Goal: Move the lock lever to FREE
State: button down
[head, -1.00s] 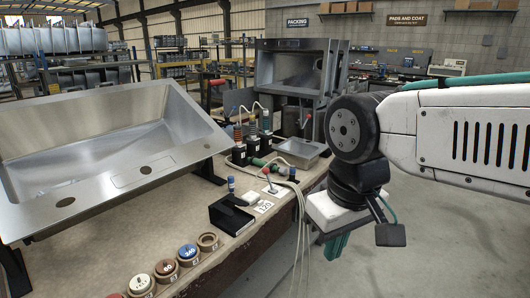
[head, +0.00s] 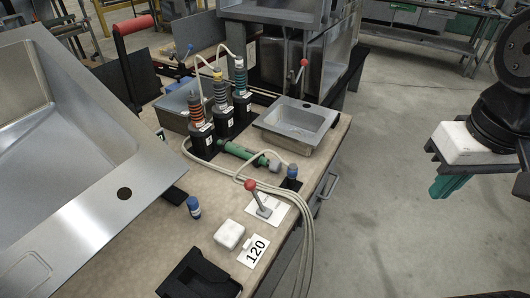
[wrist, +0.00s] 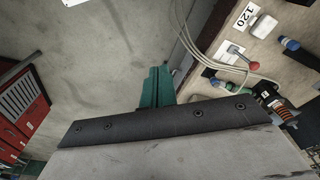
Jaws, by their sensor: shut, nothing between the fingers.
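A small lever with a red knob (head: 258,198) stands on a white plate (head: 275,212) near the bench's right edge. It leans, its knob toward the upper left in the head view. Lettering on the plate is too small to read. The knob also shows in the wrist view (wrist: 254,66), at upper right. A second red-knobbed lever (head: 303,70) stands farther back by the rack; I cannot tell from labels which is the lock lever. My gripper (head: 447,188), with teal fingers, is shut and empty over the floor, right of the bench. Its fingers show in the wrist view (wrist: 155,88).
Pale hoses (head: 306,235) run beside the lever plate and over the bench edge. A white block (head: 229,234), a 120 card (head: 257,251), a black holder (head: 200,276), a blue-capped piece (head: 193,207) and a green tool (head: 241,153) lie near. Floor between gripper and bench is clear.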

jog(key=w+a+n, duration=0.2)
jog(key=w+a, duration=0.3)
jog(key=w, duration=0.5)
jog(key=n, duration=0.5)
send_over(255, 196)
jog(key=w+d, duration=0.3)
jog(key=d, duration=0.2)
notch_tip(255, 196, down, 6)
jog(key=w+a+f+n, duration=0.25)
jog(key=a+f, duration=0.45)
jog(key=a, duration=0.4)
notch_tip(255, 196, down, 10)
jog(key=shift+s+d+r, duration=0.25)
jog(key=shift+s+d, duration=0.35)
jog(key=shift+d, duration=0.05)
jog(key=shift+s+d+r, duration=0.25)
jog(key=shift+s+d, duration=0.3)
jog(key=shift+d, duration=0.1)
jog(key=shift+y, duration=0.3)
